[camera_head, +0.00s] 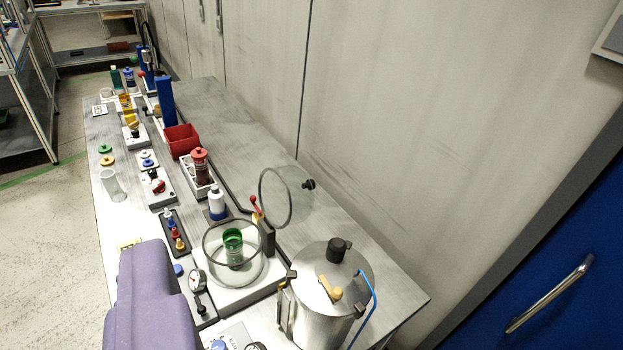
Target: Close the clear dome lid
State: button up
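The clear dome lid (287,197) stands open, tipped up on its side behind and to the right of the clear round chamber (210,255). Its grey rim faces the chamber and its black knob (309,184) points right. A dark hinge post (268,238) stands between lid and chamber. The chamber sits on a white base (250,292) and holds a green container (233,240). No gripper fingers show. A purple block at the lower left looks like part of my arm and covers part of the bench's front.
A metal pot (318,318) with a black knob, tan handle and blue tube stands close right of the chamber. A red bin (181,140) is farther back. The wall runs behind the bench.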

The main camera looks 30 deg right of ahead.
aim_at(293, 194)
jog(key=i+l+u, duration=0.1)
jog(key=l, duration=0.6)
jog(key=i+l, duration=0.1)
jog(key=l, duration=0.65)
jog(key=i+l+u, duration=0.15)
jog(key=l, duration=0.55)
